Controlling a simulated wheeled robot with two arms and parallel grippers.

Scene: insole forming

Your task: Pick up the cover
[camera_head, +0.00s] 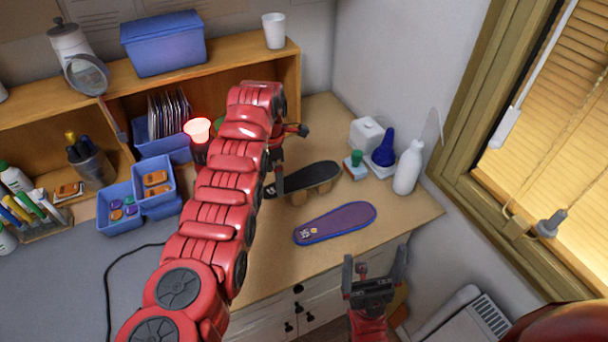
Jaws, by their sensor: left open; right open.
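A flat, insole-shaped purple piece with a blue edge, which looks like the cover (340,221), lies on the wooden desk with a small print at its left end. Behind it, a black insole-shaped piece (318,174) rests raised on light wooden blocks. My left gripper (288,157) is open, with its fingers over the left end of the black piece, which the arm partly hides. I cannot tell whether they touch. My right gripper (375,272) is open and empty, fingers pointing up in the picture, in front of the desk edge and below the purple piece.
A white bottle (409,168), a blue bottle (384,150) and a white box (366,133) stand at the desk's back right. A glowing red lamp (198,130) and blue bins (121,209) are left of my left arm. Bare desk surrounds the purple piece.

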